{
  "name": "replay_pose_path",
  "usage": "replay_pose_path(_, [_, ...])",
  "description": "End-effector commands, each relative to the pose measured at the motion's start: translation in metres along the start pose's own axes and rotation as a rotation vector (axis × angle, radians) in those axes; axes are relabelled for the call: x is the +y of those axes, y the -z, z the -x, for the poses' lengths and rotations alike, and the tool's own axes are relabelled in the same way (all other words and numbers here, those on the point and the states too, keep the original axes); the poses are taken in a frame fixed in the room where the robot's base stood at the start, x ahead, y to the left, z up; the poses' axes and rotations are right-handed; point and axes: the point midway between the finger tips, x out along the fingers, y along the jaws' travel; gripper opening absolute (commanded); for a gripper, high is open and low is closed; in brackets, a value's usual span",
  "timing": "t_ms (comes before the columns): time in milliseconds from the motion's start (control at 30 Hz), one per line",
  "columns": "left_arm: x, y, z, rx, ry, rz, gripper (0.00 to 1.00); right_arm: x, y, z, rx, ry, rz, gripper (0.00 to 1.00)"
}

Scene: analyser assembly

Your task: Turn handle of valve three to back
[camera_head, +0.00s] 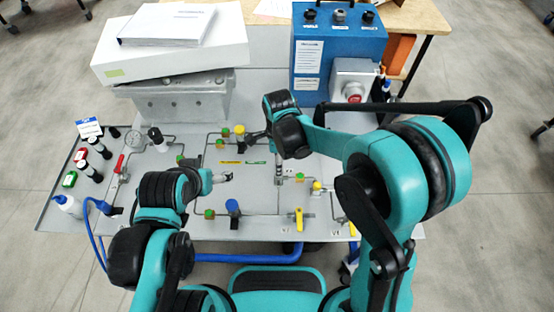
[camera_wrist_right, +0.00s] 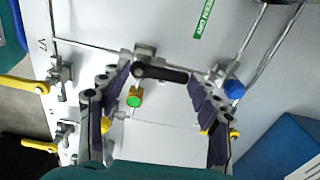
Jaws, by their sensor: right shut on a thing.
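In the right wrist view a black valve handle (camera_wrist_right: 165,74) lies crosswise between the two fingers of my right gripper (camera_wrist_right: 160,90). The fingers are shut on the handle, one at each end. The valve sits on a thin pipe on the grey panel; I cannot read a number that marks it as valve three. In the head view my right gripper (camera_head: 279,172) points down at the panel, and the handle is mostly hidden there. My left gripper (camera_head: 222,178) hangs over the panel's middle, apart from the right; its jaws are too small to judge.
A yellow valve handle (camera_head: 299,218), a blue knob (camera_head: 232,207) and a red handle (camera_head: 119,163) stand on the panel. A green knob (camera_wrist_right: 134,100) is close to the held handle.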

Motion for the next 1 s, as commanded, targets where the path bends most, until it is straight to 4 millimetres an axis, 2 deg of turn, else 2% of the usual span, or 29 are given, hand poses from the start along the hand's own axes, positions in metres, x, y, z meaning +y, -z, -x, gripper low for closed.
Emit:
replay_pose_path(633, [0.0,0.0,0.0,0.0,0.0,0.0,0.84,0.0005,0.0015,-0.0004,0.0,-0.001,-0.053,0.34])
replay_pose_path(667, [0.0,0.0,0.0,0.0,0.0,0.0,0.84,0.0005,0.0015,-0.0004,0.0,-0.001,-0.053,0.68])
replay_pose_path(700, [0.0,0.0,0.0,0.0,0.0,0.0,0.84,0.0004,0.0015,-0.0004,0.0,-0.001,-0.052,0.78])
replay_pose_path(733, [0.0,0.0,0.0,0.0,0.0,0.0,0.84,0.0004,0.0015,-0.0003,0.0,-0.001,-0.052,0.84])
replay_pose_path(1000, [0.0,0.0,0.0,0.0,0.0,0.0,0.84,0.0002,0.0014,0.0,0.0,0.0,-0.051,0.84])
